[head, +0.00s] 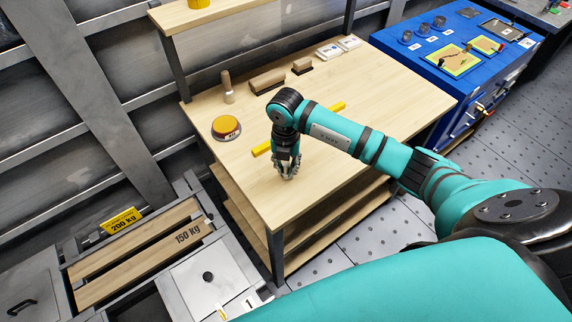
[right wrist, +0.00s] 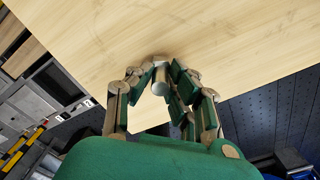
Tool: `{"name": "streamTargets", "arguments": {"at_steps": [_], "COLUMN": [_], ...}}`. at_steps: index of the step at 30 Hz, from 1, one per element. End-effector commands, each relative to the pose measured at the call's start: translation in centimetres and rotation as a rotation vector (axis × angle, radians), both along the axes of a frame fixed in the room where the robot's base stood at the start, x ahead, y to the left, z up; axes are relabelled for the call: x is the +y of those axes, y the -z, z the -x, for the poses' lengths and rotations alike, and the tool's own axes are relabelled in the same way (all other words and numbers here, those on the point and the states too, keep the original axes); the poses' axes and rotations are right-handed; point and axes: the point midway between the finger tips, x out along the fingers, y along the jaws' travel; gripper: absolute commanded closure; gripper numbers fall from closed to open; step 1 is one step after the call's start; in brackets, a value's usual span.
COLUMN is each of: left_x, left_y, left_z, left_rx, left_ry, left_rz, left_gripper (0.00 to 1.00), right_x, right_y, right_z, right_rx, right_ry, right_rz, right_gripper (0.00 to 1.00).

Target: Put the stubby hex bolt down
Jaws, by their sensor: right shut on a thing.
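My right gripper (head: 288,174) points down close over the front part of the wooden workbench (head: 330,210). In the right wrist view its fingers (right wrist: 163,92) are closed around a small grey cylindrical piece, the stubby hex bolt (right wrist: 159,80). The bolt's rounded end shows between the fingertips, and the rest is hidden by them. I cannot tell whether the bolt touches the bench top. In the head view the bolt cannot be made out clearly. My left gripper is not in view.
A yellow bar (head: 262,148) lies behind my gripper.

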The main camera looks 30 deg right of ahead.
Motion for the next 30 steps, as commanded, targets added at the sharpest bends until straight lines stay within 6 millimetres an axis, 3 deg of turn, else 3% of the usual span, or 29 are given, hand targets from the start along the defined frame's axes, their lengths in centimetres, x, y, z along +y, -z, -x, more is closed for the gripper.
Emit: {"name": "streamTargets", "arguments": {"at_steps": [14,15,20,30], "left_x": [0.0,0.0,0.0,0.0], "left_y": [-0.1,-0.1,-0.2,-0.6], "left_z": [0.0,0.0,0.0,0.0], "left_rx": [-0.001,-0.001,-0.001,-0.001], "left_ry": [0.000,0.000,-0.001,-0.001], "left_rz": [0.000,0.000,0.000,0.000], "left_gripper": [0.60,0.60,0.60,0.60], "right_x": [0.0,0.0,0.0,0.0], "right_y": [1.5,1.4,1.4,0.8], "right_z": [-0.1,-0.1,-0.1,-0.1], "right_rx": [-0.004,-0.004,-0.004,-0.004], "right_ry": [0.001,0.001,0.001,0.001], "right_rz": [-0.001,-0.001,0.000,-0.001], "right_gripper": [1.00,0.81,0.60,0.60]}}
